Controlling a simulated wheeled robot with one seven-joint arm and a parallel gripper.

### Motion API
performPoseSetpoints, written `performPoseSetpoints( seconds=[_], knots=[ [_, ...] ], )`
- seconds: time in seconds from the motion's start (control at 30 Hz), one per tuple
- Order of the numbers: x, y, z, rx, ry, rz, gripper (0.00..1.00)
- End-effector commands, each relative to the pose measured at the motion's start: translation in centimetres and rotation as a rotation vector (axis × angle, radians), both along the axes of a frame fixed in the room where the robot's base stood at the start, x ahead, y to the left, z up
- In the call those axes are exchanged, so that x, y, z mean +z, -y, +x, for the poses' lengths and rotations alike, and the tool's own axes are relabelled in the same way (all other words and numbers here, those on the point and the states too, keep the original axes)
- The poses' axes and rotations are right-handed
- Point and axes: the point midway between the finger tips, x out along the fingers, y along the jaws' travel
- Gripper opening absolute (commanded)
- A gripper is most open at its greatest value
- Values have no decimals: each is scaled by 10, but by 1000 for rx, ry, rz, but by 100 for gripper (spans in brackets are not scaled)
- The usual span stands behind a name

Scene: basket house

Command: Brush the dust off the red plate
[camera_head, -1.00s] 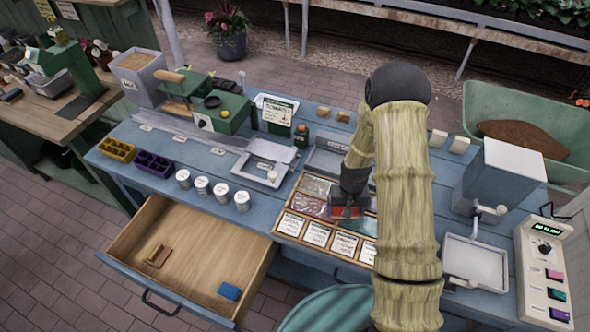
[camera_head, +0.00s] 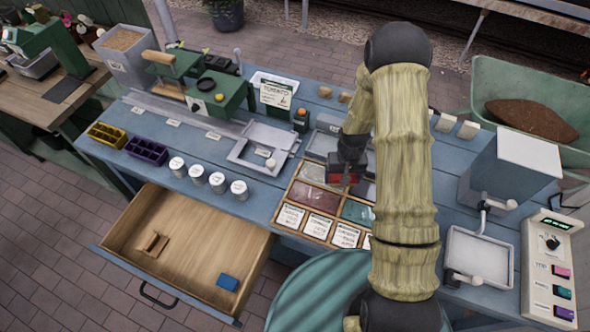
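The red plate (camera_head: 313,198) lies in a wooden-framed tray (camera_head: 285,228) on the blue table, with a pale plate (camera_head: 312,173) behind it and a teal plate (camera_head: 357,212) to its right. Its surface looks dull and mottled; how much dust is on it is too small to tell. My gripper (camera_head: 348,172) is over the back right part of the tray, beyond the red plate. It appears shut on a small red block (camera_head: 341,180), partly hidden by the dark fingers. I cannot tell whether the block touches the tray.
White label cards (camera_head: 320,227) line the tray's front. An open drawer (camera_head: 180,235) juts out below, holding a small wooden piece (camera_head: 153,244) and a blue block (camera_head: 228,283). White tins (camera_head: 218,183) stand left of the tray. A grey press (camera_head: 505,180) stands to the right.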

Motion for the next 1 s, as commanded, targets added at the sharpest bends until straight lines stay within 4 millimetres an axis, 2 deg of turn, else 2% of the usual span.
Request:
performPoseSetpoints(
  seconds=[0.17, 0.3, 0.43, 0.57, 0.87, 1.0],
  knots=[
    [16, -51, 3, 127, 4, 1, 56],
    [33, -103, -1, 261, 5, 2, 56],
    [44, -138, -8, 352, 4, 1, 56],
    [49, -151, -12, 385, 1, 0, 56],
    [48, -150, -12, 384, 1, 1, 56],
    [42, -150, -12, 384, 0, 1, 56]
  ],
)
